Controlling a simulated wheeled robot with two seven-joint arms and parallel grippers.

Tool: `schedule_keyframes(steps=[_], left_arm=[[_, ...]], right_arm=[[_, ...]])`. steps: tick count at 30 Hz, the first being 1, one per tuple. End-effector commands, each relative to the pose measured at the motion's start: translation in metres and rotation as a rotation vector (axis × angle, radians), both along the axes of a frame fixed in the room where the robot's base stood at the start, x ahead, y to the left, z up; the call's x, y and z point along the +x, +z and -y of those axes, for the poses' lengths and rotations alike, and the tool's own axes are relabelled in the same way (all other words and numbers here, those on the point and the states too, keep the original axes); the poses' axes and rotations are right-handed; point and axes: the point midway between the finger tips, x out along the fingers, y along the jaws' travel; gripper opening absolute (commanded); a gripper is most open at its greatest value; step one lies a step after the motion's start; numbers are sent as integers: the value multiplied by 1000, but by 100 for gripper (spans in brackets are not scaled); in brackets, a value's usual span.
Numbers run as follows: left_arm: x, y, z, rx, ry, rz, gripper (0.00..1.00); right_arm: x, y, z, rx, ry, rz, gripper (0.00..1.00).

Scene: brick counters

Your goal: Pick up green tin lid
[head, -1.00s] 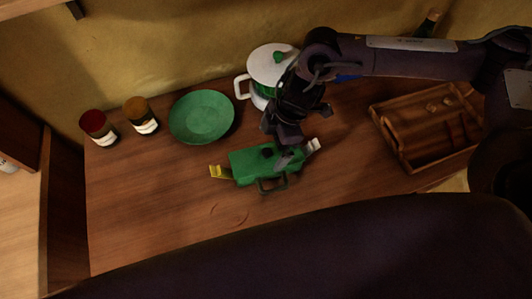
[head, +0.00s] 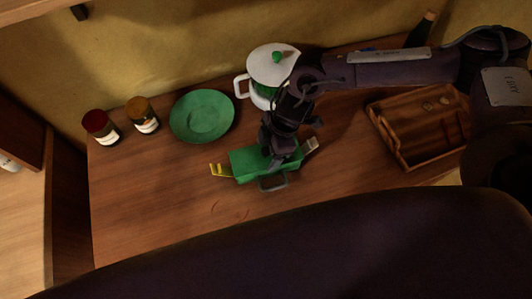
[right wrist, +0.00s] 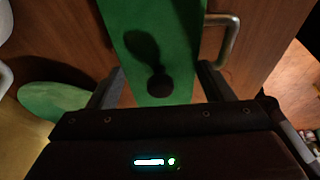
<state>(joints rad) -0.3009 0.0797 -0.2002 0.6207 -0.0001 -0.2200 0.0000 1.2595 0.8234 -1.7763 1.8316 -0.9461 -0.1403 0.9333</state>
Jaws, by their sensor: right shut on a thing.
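The green tin lid (head: 243,162) is the flat green top of a box-like tin near the middle of the counter. In the right wrist view the lid (right wrist: 150,30) shows a round dark knob and its shadow. My right gripper (head: 281,158) comes down from above over the right half of the lid. I cannot tell whether the lid is clear of the tin. In the head view the gripper hides the knob. My left gripper is not in view.
A green plate (head: 203,116) and two jars (head: 143,114) (head: 101,127) stand to the left. A white and green pot (head: 270,66) is close behind my right gripper. A wooden tray (head: 418,147) lies to the right. The counter front left of the tin is clear.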

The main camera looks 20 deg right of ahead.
Motion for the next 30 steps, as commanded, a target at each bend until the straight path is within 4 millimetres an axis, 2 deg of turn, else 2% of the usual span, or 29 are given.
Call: schedule_keyframes(steps=[8, 14, 20, 27, 30], left_arm=[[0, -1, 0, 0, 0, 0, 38], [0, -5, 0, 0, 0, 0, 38], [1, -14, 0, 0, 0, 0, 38], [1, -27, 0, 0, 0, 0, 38], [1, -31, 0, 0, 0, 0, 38]], right_arm=[[1, 3, 0, 1, 0, 1, 51], [1, 21, 0, 2, 0, 3, 51], [2, 67, 0, 3, 1, 8, 51], [2, 137, -1, 3, 1, 9, 51], [2, 161, -1, 2, 1, 8, 51]])
